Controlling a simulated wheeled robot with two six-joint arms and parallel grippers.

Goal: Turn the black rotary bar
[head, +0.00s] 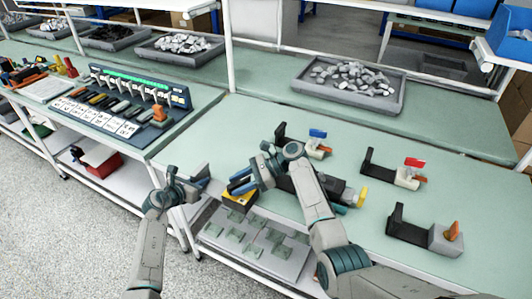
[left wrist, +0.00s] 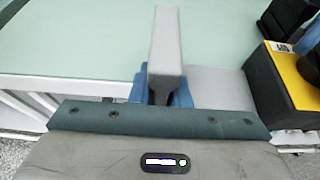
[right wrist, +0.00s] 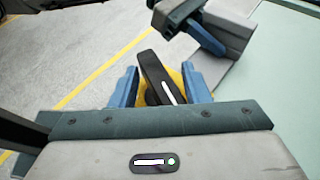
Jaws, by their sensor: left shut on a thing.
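The black rotary bar (right wrist: 158,78) has a white stripe and sits on a yellow face (right wrist: 176,84) in the right wrist view. It lies tilted between the blue fingers of my right gripper (right wrist: 160,84), which is open around it, with gaps visible on both sides. In the head view my right gripper (head: 240,183) hides the bar above the yellow part (head: 240,199) at the bench's front edge. My left gripper (left wrist: 165,88) is shut on a grey upright bar (left wrist: 168,45), left of the yellow part. It also shows in the head view (head: 200,180).
Several devices with black brackets and coloured levers, such as a red one (head: 414,162) and an orange one (head: 453,231), stand to the right on the green bench (head: 350,220). A grey bin (head: 300,85) of metal parts is behind. A labelled rack (head: 125,95) is at left.

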